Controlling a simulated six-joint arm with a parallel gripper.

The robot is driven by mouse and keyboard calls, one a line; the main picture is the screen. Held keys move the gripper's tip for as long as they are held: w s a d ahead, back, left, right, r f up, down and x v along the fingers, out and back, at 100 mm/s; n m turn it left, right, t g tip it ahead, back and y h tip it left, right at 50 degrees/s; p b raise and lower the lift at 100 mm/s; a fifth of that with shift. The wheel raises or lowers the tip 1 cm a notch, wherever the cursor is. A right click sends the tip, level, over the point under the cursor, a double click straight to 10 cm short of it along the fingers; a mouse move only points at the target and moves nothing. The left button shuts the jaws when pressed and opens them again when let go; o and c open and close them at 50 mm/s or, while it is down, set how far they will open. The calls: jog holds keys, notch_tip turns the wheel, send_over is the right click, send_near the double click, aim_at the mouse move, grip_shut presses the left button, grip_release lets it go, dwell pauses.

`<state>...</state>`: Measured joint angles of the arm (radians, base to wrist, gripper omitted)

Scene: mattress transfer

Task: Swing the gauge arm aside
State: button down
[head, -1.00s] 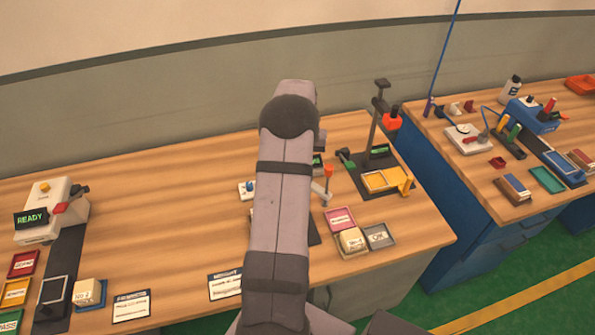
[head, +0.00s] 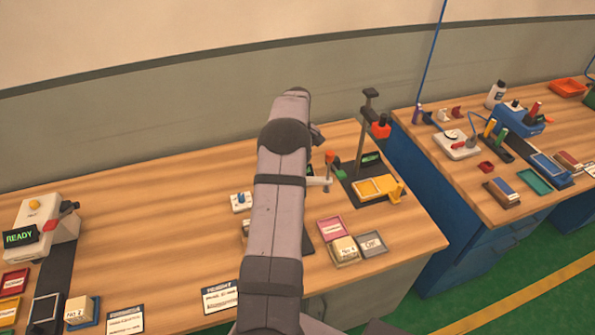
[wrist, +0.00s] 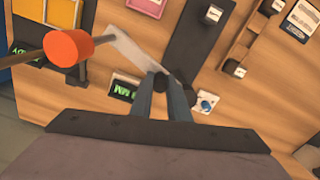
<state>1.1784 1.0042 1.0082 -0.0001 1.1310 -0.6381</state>
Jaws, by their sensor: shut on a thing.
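The gauge arm (head: 318,181) is a light grey bar with an upright orange-topped knob (head: 330,157) at its free end. In the wrist view the bar (wrist: 130,50) runs from the knob's shaft down to between my fingers, near a dark round piece. My gripper (wrist: 163,82) is shut on the gauge arm by a dark peg-like part, mostly hidden by the fingers. In the head view my own arm hides the gripper and most of the gauge's base. A small green-digit display (wrist: 123,90) sits beside the fingers.
A tall stand with a red head (head: 380,127) and a yellow tray (head: 376,187) stands right of the gauge. A pink tray (head: 331,228), a labelled block (head: 345,247) and a grey tray (head: 372,243) lie in front.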

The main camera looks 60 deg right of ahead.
jog(key=shift+w+d+r, duration=0.1)
dwell(0.3)
jog(key=c, duration=1.7)
grip_release()
jog(key=shift+r+b, duration=1.3)
jog(key=shift+r, duration=2.35)
